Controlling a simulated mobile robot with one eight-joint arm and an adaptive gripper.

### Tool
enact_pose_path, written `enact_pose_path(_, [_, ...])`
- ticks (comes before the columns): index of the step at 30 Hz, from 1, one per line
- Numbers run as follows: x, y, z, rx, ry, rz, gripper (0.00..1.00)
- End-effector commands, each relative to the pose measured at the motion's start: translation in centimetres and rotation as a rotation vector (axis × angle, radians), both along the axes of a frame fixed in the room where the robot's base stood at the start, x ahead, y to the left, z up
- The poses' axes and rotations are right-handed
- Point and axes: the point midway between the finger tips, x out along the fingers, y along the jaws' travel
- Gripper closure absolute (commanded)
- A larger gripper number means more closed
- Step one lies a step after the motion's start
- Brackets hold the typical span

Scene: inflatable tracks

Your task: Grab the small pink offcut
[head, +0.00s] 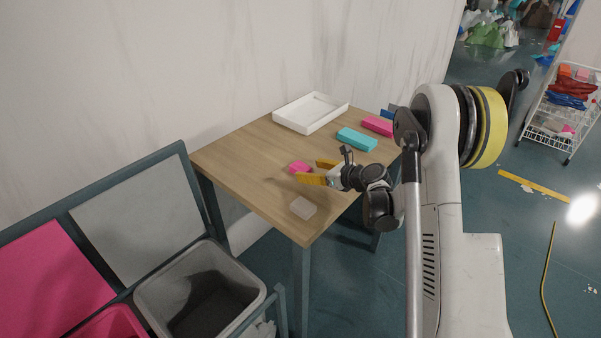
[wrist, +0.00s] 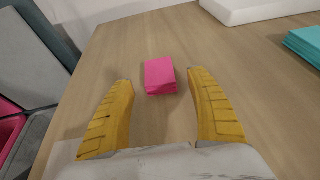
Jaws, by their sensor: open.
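The small pink offcut (head: 299,167) lies on the wooden table, left of centre in the head view. In the wrist view the pink offcut (wrist: 160,76) is a small flat block just beyond my fingertips, roughly centred between them. My gripper (head: 313,171) has yellow fingers that are spread wide with nothing between them. In the wrist view my gripper (wrist: 160,82) is low over the table, and the offcut sits apart from both fingers.
On the table (head: 245,160) are a white tray (head: 285,119), a teal block (head: 357,139), a larger pink block (head: 378,126) and a pale translucent block (head: 303,208) near the front edge. A grey bin (head: 255,287) stands below left. A wall rises behind.

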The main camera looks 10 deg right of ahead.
Motion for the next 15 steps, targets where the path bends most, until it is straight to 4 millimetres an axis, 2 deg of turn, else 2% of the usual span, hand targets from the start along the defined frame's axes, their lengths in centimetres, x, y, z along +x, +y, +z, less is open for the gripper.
enact_pose_path(6, [2.7, 1.8, -1.7, 0.001, 0.0, 0.002, 0.33])
enact_pose_path(14, [3.1, 2.0, -1.6, 0.001, 0.0, 0.0, 0.33])
enact_pose_path(15, [3.1, 2.0, -1.6, 0.001, 0.0, 0.0, 0.44])
